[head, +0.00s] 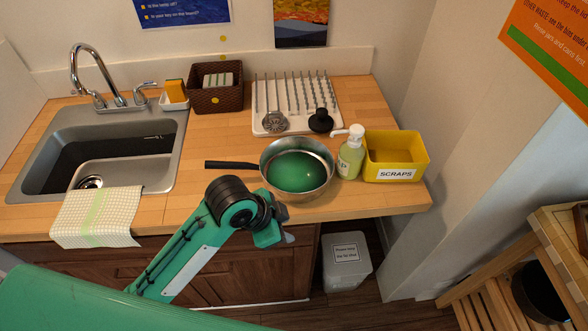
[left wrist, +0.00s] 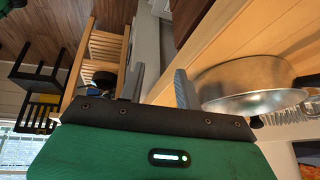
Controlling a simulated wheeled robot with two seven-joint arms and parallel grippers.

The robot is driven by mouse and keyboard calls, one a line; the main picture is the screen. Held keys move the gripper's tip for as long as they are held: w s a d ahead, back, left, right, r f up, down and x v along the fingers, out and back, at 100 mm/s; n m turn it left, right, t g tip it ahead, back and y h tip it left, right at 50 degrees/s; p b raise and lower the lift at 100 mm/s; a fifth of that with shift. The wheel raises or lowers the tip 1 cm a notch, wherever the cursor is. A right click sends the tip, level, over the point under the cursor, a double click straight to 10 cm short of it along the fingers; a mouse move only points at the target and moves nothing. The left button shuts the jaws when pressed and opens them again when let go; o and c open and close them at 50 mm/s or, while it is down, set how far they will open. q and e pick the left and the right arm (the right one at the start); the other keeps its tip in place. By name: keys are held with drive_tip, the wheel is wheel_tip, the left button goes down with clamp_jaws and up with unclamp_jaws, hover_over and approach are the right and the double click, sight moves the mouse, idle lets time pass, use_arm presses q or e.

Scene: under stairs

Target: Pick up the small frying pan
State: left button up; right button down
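The small frying pan (head: 297,172) sits on the wooden counter, with a green inside, a silver outer wall and a black handle (head: 230,165) pointing left. My left gripper (head: 278,234) is in front of the counter edge, just below the pan in the head view. In the left wrist view its two grey fingers (left wrist: 160,86) are apart with nothing held between them. The right finger appears close to the pan's side; I cannot tell whether it touches.
Beside the pan are a soap bottle (head: 351,153) and a yellow scraps bin (head: 397,148). Behind it is a white drying rack (head: 292,119). A sink (head: 62,188) with a towel (head: 97,216) is at left. A white lidded bin (head: 345,262) stands below. A wooden shelf (head: 563,232) is at right.

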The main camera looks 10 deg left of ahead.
use_arm(q)
drive_tip(key=w+r+m+g+y, duration=0.1)
drive_tip(key=w+r+m, duration=0.4)
drive_tip(key=m, duration=0.1)
drive_tip(key=m+g+y, duration=0.2)
drive_tip(key=m+y, duration=0.1)
drive_tip(key=m, duration=0.2)
approach(269, 182)
drive_tip(key=f, duration=0.1)
drive_tip(key=f+p, duration=0.1)
drive_tip(key=f, duration=0.3)
drive_tip(key=shift+w+d+f, duration=0.1)
drive_tip(key=shift+d+f, duration=0.1)
drive_tip(key=shift+d, duration=0.05)
wheel_tip(269, 182, down, 4)
drive_tip(key=shift+p, duration=1.05)
drive_tip(key=shift+w+f, duration=0.1)
drive_tip(key=shift+f, duration=0.55)
clamp_jaws()
